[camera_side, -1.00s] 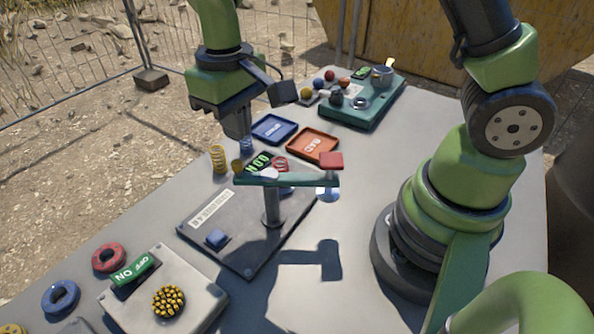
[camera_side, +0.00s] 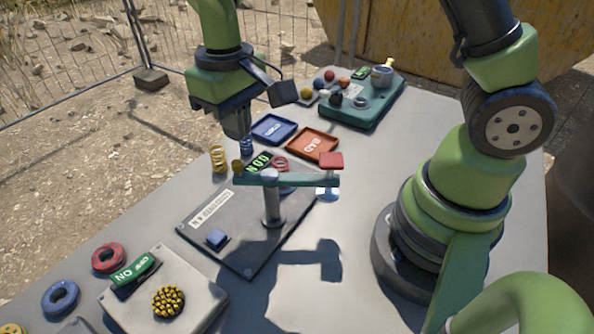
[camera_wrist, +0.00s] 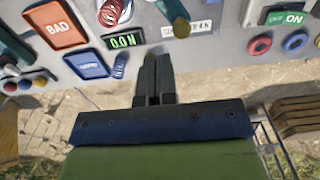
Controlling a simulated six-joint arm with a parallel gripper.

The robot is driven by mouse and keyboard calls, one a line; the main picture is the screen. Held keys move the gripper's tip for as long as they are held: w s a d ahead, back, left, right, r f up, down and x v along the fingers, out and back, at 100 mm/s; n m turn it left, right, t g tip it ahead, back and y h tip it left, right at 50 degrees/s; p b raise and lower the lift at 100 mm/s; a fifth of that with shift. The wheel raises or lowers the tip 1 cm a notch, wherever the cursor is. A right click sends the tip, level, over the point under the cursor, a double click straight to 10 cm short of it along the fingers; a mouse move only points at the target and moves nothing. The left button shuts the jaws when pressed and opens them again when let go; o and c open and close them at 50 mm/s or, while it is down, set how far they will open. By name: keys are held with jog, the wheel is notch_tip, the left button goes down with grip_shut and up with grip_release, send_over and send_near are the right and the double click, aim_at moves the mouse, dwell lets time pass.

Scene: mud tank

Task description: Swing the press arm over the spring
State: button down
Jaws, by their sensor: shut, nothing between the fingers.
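The press arm (camera_side: 300,181) is a green bar on a grey post (camera_side: 272,207), with a red block (camera_side: 331,160) at its right end and a brass knob (camera_side: 237,167) at its left end. A red coil spring (camera_side: 280,163) shows just behind the bar, partly hidden by it, and also in the wrist view (camera_wrist: 112,12). A yellow spring (camera_side: 218,158) and a blue spring (camera_side: 246,146) stand beyond the knob. My gripper (camera_side: 238,132) is shut and empty, above and behind the knob end. In the wrist view my fingers (camera_wrist: 154,80) are together, apart from the knob (camera_wrist: 181,27).
The display (camera_side: 259,163) reads 0.0 N in the wrist view. A blue tray (camera_side: 274,130) and orange BAD tray (camera_side: 313,146) lie behind. A switch box (camera_side: 195,300) and rings stand at front left.

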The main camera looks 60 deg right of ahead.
jog(key=shift+f, duration=0.1)
dwell(0.4)
jog(key=shift+f, duration=1.9)
jog(key=shift+a, duration=0.1)
